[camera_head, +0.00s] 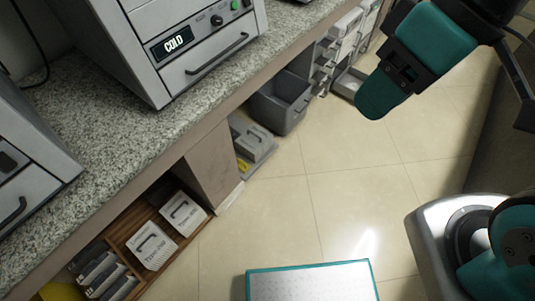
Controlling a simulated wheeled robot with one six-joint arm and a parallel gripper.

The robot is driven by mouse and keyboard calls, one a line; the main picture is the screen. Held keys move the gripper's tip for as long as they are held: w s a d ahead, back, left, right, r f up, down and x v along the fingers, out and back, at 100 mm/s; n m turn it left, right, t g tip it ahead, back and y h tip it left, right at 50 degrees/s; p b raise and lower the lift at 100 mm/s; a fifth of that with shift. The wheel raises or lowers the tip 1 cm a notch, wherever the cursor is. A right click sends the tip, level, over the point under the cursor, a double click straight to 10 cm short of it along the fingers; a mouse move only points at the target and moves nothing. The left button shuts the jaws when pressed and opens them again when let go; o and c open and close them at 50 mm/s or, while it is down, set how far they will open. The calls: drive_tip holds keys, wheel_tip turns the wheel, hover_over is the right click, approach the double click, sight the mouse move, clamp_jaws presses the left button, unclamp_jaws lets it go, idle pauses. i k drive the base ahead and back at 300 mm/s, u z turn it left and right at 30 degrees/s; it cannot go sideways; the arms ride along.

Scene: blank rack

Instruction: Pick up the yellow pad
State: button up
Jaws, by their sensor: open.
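Two yellow things show, and I cannot tell for sure which is the pad. One is a plain yellow surface (62,292) at the bottom left, cut off by the picture edge, beside the wooden compartment under the counter. The other is a small yellow patch (243,165) on a grey tray on the floor, partly hidden by a grey handled box. Teal and black links of my arm are at the upper right, over the floor, well away from both. I cannot make out my gripper's fingertips in this view.
A wooden shelf (128,232) holds white handled boxes (152,247) and dark slim items (100,272). A grey bin (280,101) stands under the granite counter (75,125). A machine marked COLD (205,45) is on the counter. The tiled floor (310,185) is clear in the middle.

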sight(243, 167)
drive_tip(key=z, duration=0.25)
drive_tip(key=i, duration=0.95)
drive_tip(key=u, duration=0.65)
